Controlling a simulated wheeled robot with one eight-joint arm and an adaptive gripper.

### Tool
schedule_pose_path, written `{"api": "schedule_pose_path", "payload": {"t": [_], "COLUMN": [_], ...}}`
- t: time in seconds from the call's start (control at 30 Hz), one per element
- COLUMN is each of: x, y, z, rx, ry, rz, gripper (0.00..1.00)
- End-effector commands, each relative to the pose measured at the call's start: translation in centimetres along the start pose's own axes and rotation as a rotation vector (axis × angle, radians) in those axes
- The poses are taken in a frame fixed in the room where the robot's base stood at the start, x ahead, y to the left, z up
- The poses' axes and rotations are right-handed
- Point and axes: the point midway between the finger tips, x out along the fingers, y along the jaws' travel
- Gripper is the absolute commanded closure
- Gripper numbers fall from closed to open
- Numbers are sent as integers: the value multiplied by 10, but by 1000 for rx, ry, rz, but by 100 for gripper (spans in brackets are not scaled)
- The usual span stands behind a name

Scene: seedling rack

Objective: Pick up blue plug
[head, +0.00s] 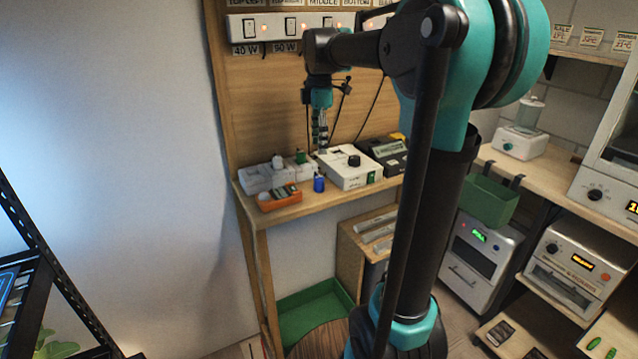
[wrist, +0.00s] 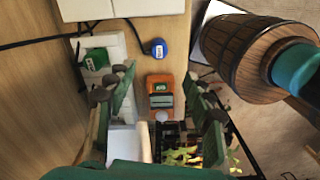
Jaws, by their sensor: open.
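The blue plug (head: 319,183) stands on the wooden bench near its front edge, just right of the orange meter. In the wrist view the blue plug (wrist: 158,47) is beyond my fingertips, near the top middle, with a dark cable close to it. My gripper (head: 320,143) points down above the bench, higher than the plug and apart from it. In the wrist view my gripper (wrist: 163,88) has its two fingers spread wide with nothing held between them.
An orange meter (head: 279,199) lies left of the plug, and a white box (head: 348,169) stands right of it. Behind are a grey socket block (head: 262,179) and a green plug (head: 300,157). A black device (head: 385,153) is farther right. Cables hang behind my gripper.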

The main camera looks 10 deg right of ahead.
Motion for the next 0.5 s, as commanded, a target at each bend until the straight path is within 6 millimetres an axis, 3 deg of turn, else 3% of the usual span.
{"api": "schedule_pose_path", "payload": {"t": [0.3,0.5], "x": [58,71], "y": [0,0], "z": [0,0], "rx": [1,2], "ry": [0,0], "rz": [0,0], "gripper": [48,48]}}
